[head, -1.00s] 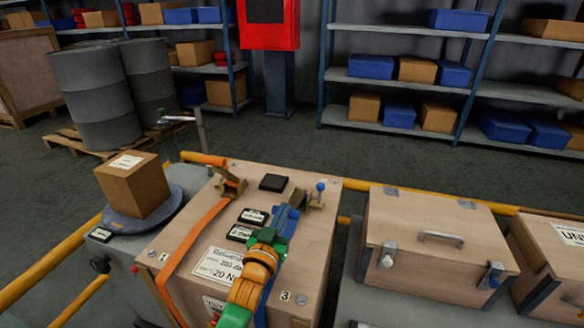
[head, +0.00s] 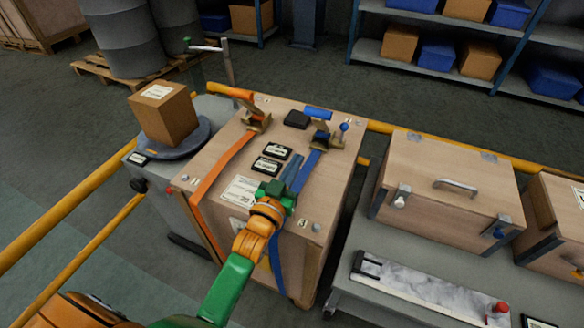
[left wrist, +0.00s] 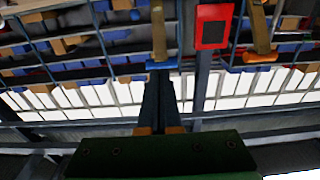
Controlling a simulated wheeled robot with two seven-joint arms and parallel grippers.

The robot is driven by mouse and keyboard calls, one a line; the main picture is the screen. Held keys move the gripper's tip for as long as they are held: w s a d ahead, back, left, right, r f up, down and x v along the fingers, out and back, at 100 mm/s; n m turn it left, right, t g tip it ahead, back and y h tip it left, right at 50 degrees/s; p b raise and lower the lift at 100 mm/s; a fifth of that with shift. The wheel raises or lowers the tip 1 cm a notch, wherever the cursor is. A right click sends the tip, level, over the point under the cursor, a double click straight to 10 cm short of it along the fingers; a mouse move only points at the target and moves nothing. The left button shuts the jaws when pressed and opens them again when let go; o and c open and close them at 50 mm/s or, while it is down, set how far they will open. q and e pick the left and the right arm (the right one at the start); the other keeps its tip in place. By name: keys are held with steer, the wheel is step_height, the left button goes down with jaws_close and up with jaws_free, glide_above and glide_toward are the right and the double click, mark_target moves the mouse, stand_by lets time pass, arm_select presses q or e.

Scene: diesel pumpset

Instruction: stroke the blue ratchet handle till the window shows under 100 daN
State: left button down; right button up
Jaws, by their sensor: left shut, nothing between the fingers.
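The blue ratchet handle (head: 318,113) stands at the far end of the blue strap (head: 311,160) on top of the wooden crate (head: 219,173). It also shows in the left wrist view (left wrist: 161,65), just beyond the fingertips. My left gripper (head: 298,168) is shut and empty, over the blue strap on the near side of the ratchet, apart from the handle. Its dark fingers also show in the left wrist view (left wrist: 160,84). Two small black-framed windows (head: 277,151) (head: 267,166) lie left of the gripper; their readings are too small to read. My right gripper is not in view.
An orange ratchet (head: 242,95) with an orange strap (head: 222,165) sits left on the crate. A blue-knobbed lever (head: 344,128) stands close right of the blue ratchet. A cardboard box (head: 164,117) stands at left. A latched wooden case (head: 447,190) is at right. Yellow rails (head: 70,217) border the area.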

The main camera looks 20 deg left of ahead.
arm_select(q)
steer(key=shift+s+f, duration=0.2)
steer(key=shift+s, duration=0.35)
steer(key=shift+s+f, duration=0.15)
steer(key=shift+s, duration=0.4)
stand_by(0.5)
